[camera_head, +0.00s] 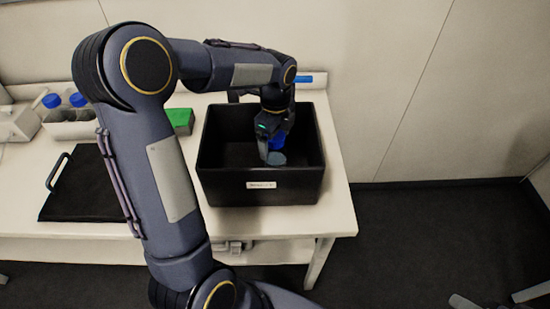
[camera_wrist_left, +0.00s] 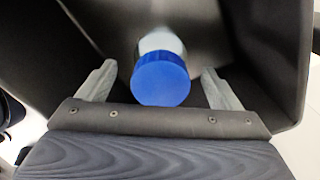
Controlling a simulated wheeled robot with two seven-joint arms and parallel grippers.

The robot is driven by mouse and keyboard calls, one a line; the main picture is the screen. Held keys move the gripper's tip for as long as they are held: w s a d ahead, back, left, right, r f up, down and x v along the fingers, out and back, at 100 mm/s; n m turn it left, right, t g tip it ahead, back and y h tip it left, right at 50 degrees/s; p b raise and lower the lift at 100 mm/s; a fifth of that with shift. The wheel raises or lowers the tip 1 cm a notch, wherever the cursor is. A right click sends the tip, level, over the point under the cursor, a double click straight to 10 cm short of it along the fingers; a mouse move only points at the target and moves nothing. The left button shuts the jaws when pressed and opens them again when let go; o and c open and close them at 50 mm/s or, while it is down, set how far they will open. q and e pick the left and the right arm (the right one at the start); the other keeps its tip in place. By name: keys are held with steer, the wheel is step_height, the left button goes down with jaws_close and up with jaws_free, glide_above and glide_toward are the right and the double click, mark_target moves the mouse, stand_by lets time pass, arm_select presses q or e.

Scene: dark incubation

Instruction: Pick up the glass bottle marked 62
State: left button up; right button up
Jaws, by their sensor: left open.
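A glass bottle with a blue cap (camera_head: 277,142) stands inside the black bin (camera_head: 230,187). Its clear body (camera_head: 277,158) shows below the cap, and no number on it can be read. In the left wrist view the blue cap (camera_wrist_left: 160,82) lies between the two fingers, with the pale bottle shoulder (camera_wrist_left: 160,42) beyond it. My left gripper (camera_head: 270,152) reaches down into the bin at the bottle. Its fingers (camera_wrist_left: 160,85) are open, with a gap on each side of the cap. My right gripper is not in view.
The bin's walls surround my left gripper closely. On the white table (camera_head: 335,200) are a black lid or tray with a handle (camera_head: 85,190), a green-topped box (camera_head: 180,118) and a rack with blue-capped bottles (camera_head: 68,118).

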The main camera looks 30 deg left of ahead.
arm_select(q)
steer(key=shift+f, duration=1.5)
steer(key=c, duration=1.7)
steer(key=shift+r, duration=0.1)
